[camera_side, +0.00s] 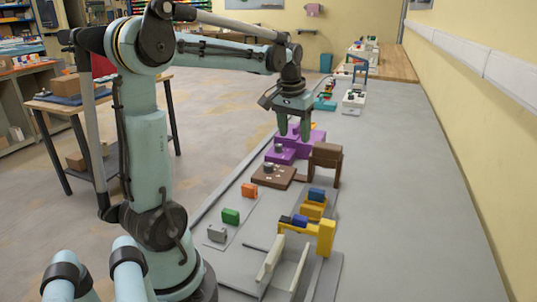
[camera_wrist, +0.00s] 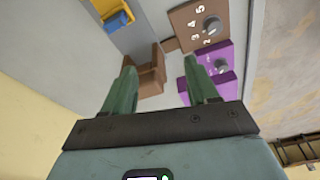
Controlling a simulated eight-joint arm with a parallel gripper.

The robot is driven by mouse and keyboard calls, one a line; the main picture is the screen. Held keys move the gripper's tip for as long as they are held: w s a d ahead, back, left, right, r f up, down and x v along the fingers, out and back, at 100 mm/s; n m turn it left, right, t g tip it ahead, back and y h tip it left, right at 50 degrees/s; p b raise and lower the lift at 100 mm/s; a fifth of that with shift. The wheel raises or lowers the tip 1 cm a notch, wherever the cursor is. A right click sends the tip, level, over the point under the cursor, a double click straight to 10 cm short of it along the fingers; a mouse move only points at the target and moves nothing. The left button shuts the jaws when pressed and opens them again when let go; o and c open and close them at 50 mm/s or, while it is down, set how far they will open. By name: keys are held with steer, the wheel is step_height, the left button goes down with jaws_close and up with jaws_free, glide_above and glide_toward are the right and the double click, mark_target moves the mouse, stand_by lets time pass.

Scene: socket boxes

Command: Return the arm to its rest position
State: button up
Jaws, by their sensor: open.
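My gripper (camera_side: 293,136) hangs fingers-down over the bench, near the purple socket box (camera_side: 310,138). Its two green fingers are spread apart and hold nothing. In the wrist view my gripper (camera_wrist: 159,66) also shows open, with a brown block (camera_wrist: 150,82) seen beyond and between the fingers. The purple box (camera_wrist: 224,58) with a grey knob lies beyond the right finger. The arm is bent at its elbow and reaches out to the right over the bench. The gap between fingertips and purple box is hard to judge.
Nearer are orange (camera_side: 249,189), green (camera_side: 231,215) and grey (camera_side: 216,233) blocks, and a yellow fixture (camera_side: 326,238) beside blue pieces. The bench's right side is clear along the wall.

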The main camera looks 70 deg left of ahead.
steer(key=s+d+f+m+t, duration=0.1)
steer(key=s+d+m, duration=0.1)
steer(key=d, duration=0.4)
steer(key=s+d+f+m+t, duration=0.1)
steer(key=s+d+m+t, duration=0.1)
steer(key=d, duration=0.5)
steer(key=s+d+f+m+t+h, duration=0.1)
steer(key=s+d+t, duration=0.1)
steer(key=d, duration=0.5)
steer(key=shift+s+d+f+m, duration=0.2)
steer(key=shift+d+f+m, duration=0.1)
steer(key=shift+m, duration=0.1)
steer(key=shift+s+d+f, duration=0.15)
steer(key=shift+d, duration=0.05)
steer(key=shift+o, duration=1.3)
steer(key=shift+d, duration=0.1)
steer(key=shift+o, duration=1.3)
steer(key=shift+r, duration=0.2)
steer(key=shift+o, duration=1.3)
steer(key=w+a+r+n+g, duration=0.3)
steer(key=w+a+r+n, duration=0.1)
steer(key=w+a+r, duration=0.1)
steer(key=shift+a+r, duration=0.2)
steer(key=shift+r, duration=0.65)
steer(key=w+a+r+n+g, duration=0.4)
steer(key=a, duration=0.3)
step_height(320, 180, down, 10)
steer(key=shift+n, duration=0.3)
